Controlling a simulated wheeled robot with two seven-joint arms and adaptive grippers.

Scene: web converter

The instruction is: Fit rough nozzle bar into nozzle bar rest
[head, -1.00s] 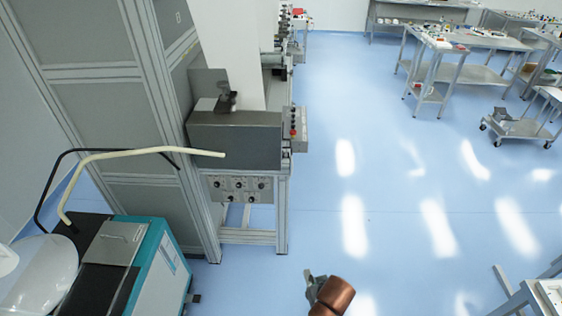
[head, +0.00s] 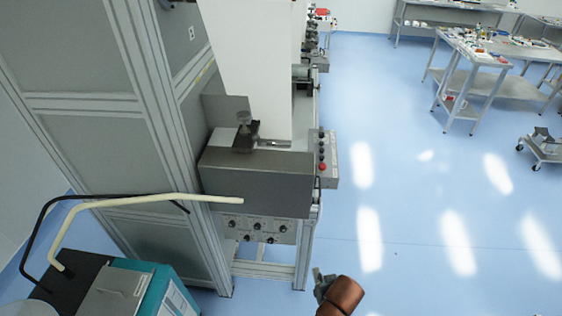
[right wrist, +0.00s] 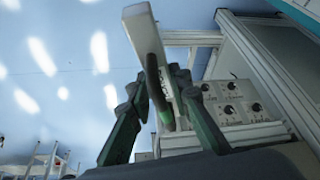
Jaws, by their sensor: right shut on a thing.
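My right gripper (head: 320,277) is at the bottom of the head view, below the machine's front, above the blue floor. In the right wrist view my right gripper (right wrist: 160,95) has its dark green fingers on either side of a pale grey bar with a dark piece along it, which I take for the rough nozzle bar (right wrist: 137,22). The bar is tilted and its lower part is partly hidden. In the head view only a small pale end shows at the fingertips. I cannot pick out the nozzle bar rest with certainty. My left gripper is out of view.
The web converter (head: 255,180) has a grey box front, a knob panel (head: 255,230) and a red-button control box (head: 328,160). Open blue floor lies to the right, with worktables (head: 490,85) beyond.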

